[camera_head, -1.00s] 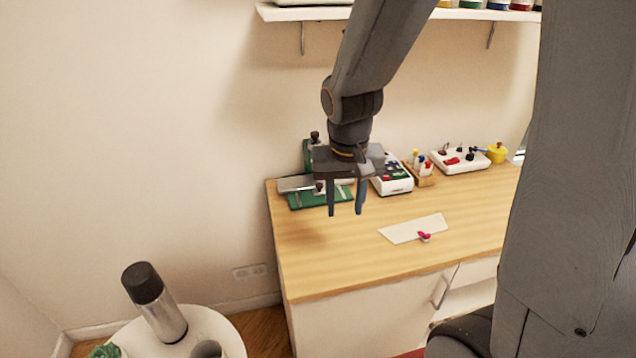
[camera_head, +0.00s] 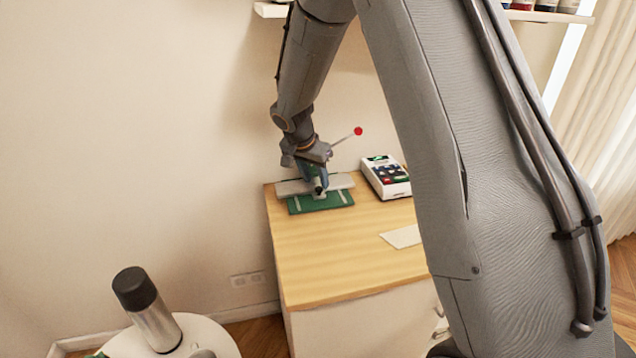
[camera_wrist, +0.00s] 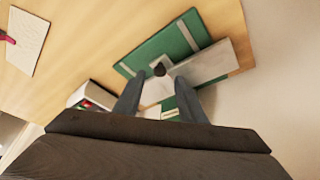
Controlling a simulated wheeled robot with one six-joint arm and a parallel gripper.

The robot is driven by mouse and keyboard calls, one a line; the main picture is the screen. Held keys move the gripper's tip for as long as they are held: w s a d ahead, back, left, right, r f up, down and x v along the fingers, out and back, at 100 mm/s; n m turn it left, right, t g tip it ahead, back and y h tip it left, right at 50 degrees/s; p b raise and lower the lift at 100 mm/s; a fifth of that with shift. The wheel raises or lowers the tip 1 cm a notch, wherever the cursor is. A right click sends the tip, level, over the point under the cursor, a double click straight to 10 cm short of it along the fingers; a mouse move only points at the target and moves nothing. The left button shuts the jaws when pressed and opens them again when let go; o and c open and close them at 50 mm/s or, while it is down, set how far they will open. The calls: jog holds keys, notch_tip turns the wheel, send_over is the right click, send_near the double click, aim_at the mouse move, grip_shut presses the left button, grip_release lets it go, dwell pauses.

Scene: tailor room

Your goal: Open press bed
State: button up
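The press has a green base (camera_head: 322,203) with pale strips and a light grey plate (camera_head: 341,181) over its back part, at the back left of the wooden worktop. In the wrist view the green base (camera_wrist: 187,37) and grey plate (camera_wrist: 208,63) show, with a small black knob (camera_wrist: 159,69) on a pale block. My gripper (camera_wrist: 158,80) is open, its two fingers apart with the knob between or just past their tips; contact cannot be told. In the head view my gripper (camera_head: 317,180) is low over the press and hides part of it.
A white keypad device (camera_head: 386,177) stands right of the press. A thin rod with a red ball (camera_head: 358,131) rises behind my gripper. A pale sheet (camera_head: 403,236) lies on the worktop (camera_head: 330,260). A round white table holds a dark-capped flask (camera_head: 147,308).

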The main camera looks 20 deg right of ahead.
aim_at(319, 188)
jog(key=shift+x, duration=1.6)
grip_shut()
